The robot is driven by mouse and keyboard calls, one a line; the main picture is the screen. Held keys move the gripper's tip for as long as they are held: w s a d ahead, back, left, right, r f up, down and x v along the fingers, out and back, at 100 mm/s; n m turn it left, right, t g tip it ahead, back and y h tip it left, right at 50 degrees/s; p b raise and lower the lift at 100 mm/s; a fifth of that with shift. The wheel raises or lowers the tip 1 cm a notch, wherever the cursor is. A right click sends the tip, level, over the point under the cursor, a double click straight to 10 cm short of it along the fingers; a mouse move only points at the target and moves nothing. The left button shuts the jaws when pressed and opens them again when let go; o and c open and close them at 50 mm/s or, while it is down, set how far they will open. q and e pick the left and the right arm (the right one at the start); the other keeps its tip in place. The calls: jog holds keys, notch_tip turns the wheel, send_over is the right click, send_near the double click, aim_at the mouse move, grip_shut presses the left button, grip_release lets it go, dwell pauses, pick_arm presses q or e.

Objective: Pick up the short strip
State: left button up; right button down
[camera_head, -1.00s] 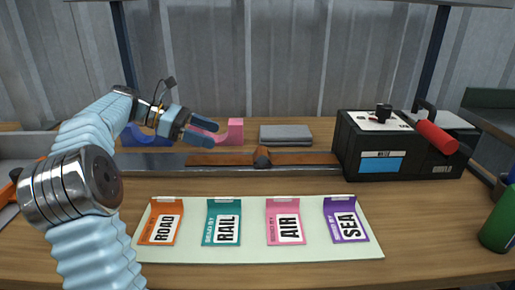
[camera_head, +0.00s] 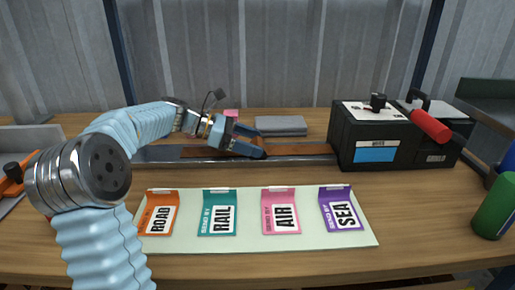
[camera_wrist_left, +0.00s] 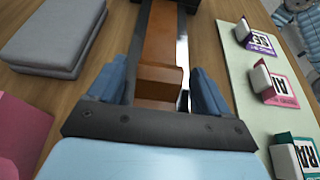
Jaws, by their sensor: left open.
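A brown strip (camera_head: 305,149) lies along a metal rail at the back of the bench. In the left wrist view the brown strip (camera_wrist_left: 160,38) runs away from me, with a raised brown block (camera_wrist_left: 158,83) at its near end. My left gripper (camera_head: 257,143) is over the rail, just left of the strip's visible right part. In the left wrist view its open fingers (camera_wrist_left: 157,82) stand on either side of the brown block. I cannot tell whether they touch it. My gripper partly hides the strip in the head view.
A pale mat (camera_head: 180,245) in front bears the ROAD, RAIL, AIR and SEA holders. A grey block (camera_head: 280,125) and a mostly hidden pink thing (camera_head: 231,113) are behind the rail. A black box (camera_head: 410,155) stands at the right, near a green cylinder (camera_head: 494,207).

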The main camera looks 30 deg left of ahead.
pick_arm(q)
jog(key=c, duration=1.1)
